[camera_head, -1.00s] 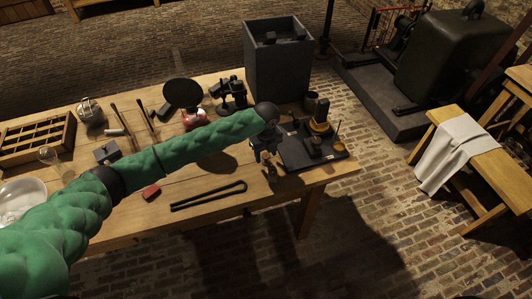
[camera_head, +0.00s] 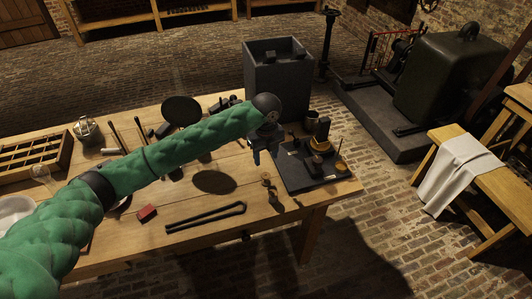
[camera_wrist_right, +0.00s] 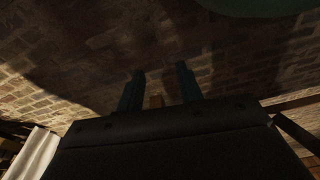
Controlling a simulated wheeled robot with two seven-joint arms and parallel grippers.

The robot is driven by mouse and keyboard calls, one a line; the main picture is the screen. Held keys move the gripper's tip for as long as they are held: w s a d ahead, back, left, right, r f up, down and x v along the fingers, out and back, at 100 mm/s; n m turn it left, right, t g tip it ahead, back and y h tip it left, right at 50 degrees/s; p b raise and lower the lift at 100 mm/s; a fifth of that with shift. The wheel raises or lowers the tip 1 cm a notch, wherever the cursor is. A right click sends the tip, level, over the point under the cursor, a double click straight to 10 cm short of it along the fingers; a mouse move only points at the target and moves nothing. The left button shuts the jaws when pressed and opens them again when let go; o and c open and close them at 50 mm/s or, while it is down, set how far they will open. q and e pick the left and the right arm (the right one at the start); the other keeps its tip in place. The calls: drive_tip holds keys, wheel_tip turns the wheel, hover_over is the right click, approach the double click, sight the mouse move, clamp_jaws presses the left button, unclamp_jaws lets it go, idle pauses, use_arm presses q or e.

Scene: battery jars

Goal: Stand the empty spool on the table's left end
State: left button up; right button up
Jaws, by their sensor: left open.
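A small brown spool-like piece (camera_head: 267,180), which I take for the empty spool, stands on the right part of the wooden table (camera_head: 185,195), just left of the dark tray. It is too small to make out its core. My left gripper (camera_head: 264,156) points down above it, with a visible gap between them, and is open and empty. My left arm crosses over the table and hides part of it. My right gripper (camera_wrist_right: 160,88) shows in the right wrist view with its fingers apart, over the brick floor; a brown patch shows between them.
The dark tray (camera_head: 302,186) holds several small items. Black tongs (camera_head: 205,215) and a red block (camera_head: 147,214) lie near the front edge. A grey bin (camera_head: 277,85) stands behind. At the left end are a compartment box (camera_head: 66,150) and a pale bowl (camera_head: 12,210).

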use_arm(q)
drive_tip(key=shift+r+b, duration=0.35)
drive_tip(key=shift+r, duration=1.05)
use_arm(e)
drive_tip(key=shift+w+a+r, duration=0.2)
drive_tip(key=shift+r, duration=0.4)
drive_tip(key=shift+w+a+r, duration=0.2)
drive_tip(key=shift+r, duration=0.35)
